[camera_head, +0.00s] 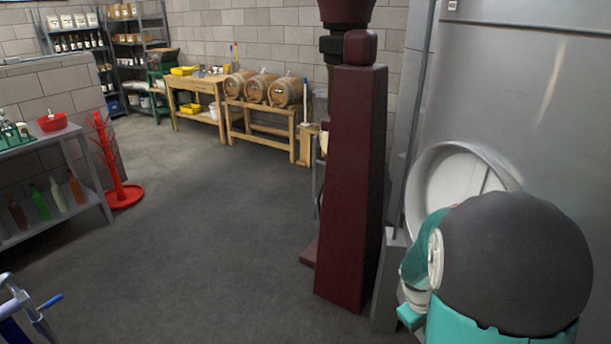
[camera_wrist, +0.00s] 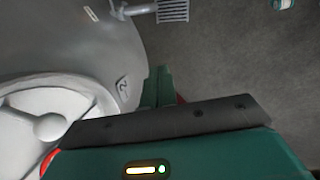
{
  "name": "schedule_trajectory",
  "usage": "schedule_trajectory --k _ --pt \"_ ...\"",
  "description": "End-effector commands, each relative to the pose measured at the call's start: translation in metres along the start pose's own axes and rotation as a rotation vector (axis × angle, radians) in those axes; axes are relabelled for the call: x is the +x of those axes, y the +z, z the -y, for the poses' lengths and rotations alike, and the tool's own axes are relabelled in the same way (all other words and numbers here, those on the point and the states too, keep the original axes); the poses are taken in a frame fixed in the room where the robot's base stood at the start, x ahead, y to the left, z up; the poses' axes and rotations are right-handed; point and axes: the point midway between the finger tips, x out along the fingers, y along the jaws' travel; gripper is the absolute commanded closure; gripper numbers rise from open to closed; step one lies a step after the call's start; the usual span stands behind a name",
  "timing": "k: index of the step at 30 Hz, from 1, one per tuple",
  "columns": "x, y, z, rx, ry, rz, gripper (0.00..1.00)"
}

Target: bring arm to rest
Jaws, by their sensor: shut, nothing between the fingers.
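My gripper (camera_wrist: 157,88) shows in the wrist view as two green fingers close together, shut and empty. It is beside the big steel tank (camera_wrist: 92,42), with the round pale hatch (camera_wrist: 30,130) at the left of that view. I cannot tell whether the fingers touch the tank. In the head view my folded arm fills the lower right, in front of the tank (camera_head: 520,120) and partly over its hatch (camera_head: 455,180). The fingers cannot be made out there.
A dark red column machine (camera_head: 350,180) stands close left of my arm. A steel bottle shelf (camera_head: 50,142) and a red drying tree (camera_head: 122,190) stand at the left. Barrels (camera_head: 262,89) rest on a wooden stand at the back. The middle floor is clear.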

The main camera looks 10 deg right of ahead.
Motion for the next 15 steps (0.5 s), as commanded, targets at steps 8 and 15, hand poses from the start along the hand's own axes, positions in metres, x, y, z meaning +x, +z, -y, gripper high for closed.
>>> schedule_trajectory --k 8,15 --pt "-0.109 -0.007 0.045 0.141 -0.056 -0.185 1.0" --pt "-0.188 0.01 0.089 0.229 -0.12 -0.326 1.0"
